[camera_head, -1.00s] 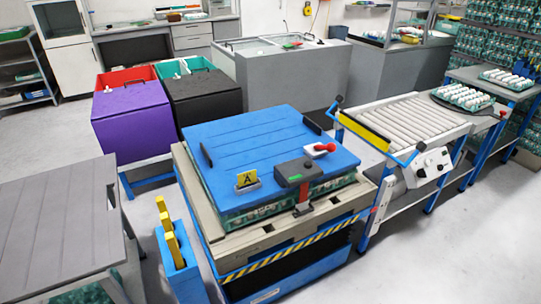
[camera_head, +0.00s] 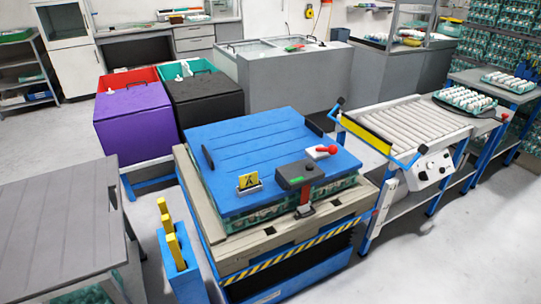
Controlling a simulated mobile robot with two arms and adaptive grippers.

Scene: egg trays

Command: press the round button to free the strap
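A dark grey box (camera_head: 290,174) with a green label or light sits on the front edge of the blue lid (camera_head: 240,146). A short red strap (camera_head: 305,195) runs from this box down over the front of the stack to a dark fitting below. Behind the box, a white piece (camera_head: 317,153) with a red knob (camera_head: 331,149) lies on the lid. I cannot tell a round button on the grey box at this size. Neither of my grippers is in view.
A roller conveyor (camera_head: 405,121) with a control box (camera_head: 432,165) stands at right. A yellow-handled blue holder (camera_head: 180,262) and grey table (camera_head: 55,220) are at left.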

